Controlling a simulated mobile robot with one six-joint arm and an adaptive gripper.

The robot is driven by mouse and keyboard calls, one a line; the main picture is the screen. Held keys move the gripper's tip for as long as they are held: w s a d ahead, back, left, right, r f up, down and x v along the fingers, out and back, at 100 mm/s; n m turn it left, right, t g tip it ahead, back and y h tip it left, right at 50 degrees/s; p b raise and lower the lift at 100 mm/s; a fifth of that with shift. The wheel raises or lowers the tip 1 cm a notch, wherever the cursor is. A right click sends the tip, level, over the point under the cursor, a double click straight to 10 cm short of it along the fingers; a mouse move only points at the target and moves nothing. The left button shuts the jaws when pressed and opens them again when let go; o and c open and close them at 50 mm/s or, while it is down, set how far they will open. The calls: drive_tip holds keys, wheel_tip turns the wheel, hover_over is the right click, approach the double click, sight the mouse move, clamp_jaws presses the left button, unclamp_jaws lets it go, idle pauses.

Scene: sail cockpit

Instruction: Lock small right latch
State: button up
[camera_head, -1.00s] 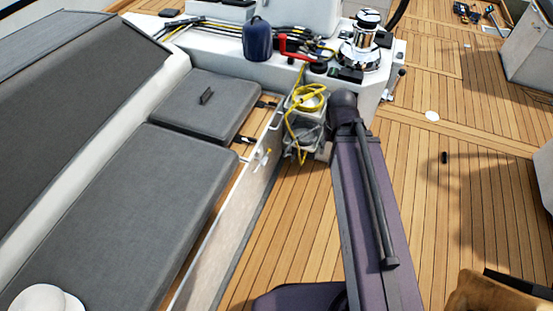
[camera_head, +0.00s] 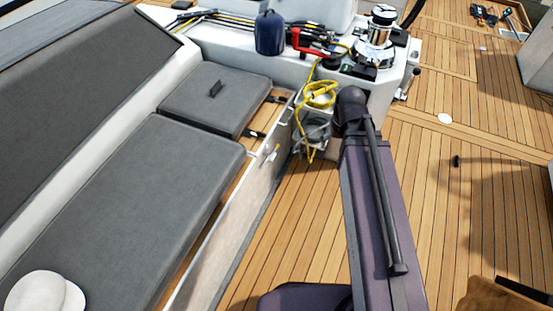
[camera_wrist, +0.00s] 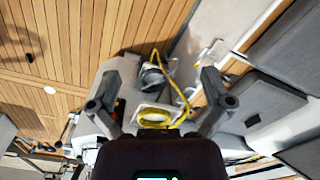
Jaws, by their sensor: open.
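The small grey hatch cushion (camera_head: 207,98) lies flat on the left bench, with a dark handle on top. Two small black latches sit along its right edge, a farther one (camera_head: 277,99) and a nearer one (camera_head: 254,133). They are too small to tell whether locked. In the wrist view the small cushion (camera_wrist: 265,103) is right of my gripper (camera_wrist: 158,100); its latches are not clear there. My gripper is open, with its fingers apart and nothing visible held. It is hidden behind my arm in the head view.
A pale side panel (camera_head: 240,220) stands beside the bench, with a white fitting near its top. A yellow rope (camera_head: 320,95) hangs over grey pockets beyond it. A blue container (camera_head: 270,33) and a winch (camera_head: 380,38) stand behind. Deck (camera_head: 450,200) on the right is mostly clear.

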drive_tip(key=w+a+f+n+y+b, duration=0.1)
drive_tip(key=w+a+f+n+b, duration=0.2)
drive_tip(key=w+f+b, duration=0.3)
drive_tip(key=w+a+f+n+y+b, duration=0.1)
drive_tip(key=w+a+f+n+b, duration=0.3)
drive_tip(key=f+b, duration=0.35)
drive_tip(key=n+t+y+b, duration=0.15)
drive_tip(key=n+b, duration=0.45)
drive_tip(key=b, duration=0.8)
approach(273, 157)
drive_tip(key=shift+y, duration=0.25)
drive_tip(key=v, duration=0.5)
drive_tip(key=shift+w+d+r, duration=0.1)
drive_tip(key=shift+w, duration=0.1)
drive_tip(key=b+x, duration=1.2)
drive_tip(key=x, duration=0.1)
drive_tip(key=shift+f, duration=0.4)
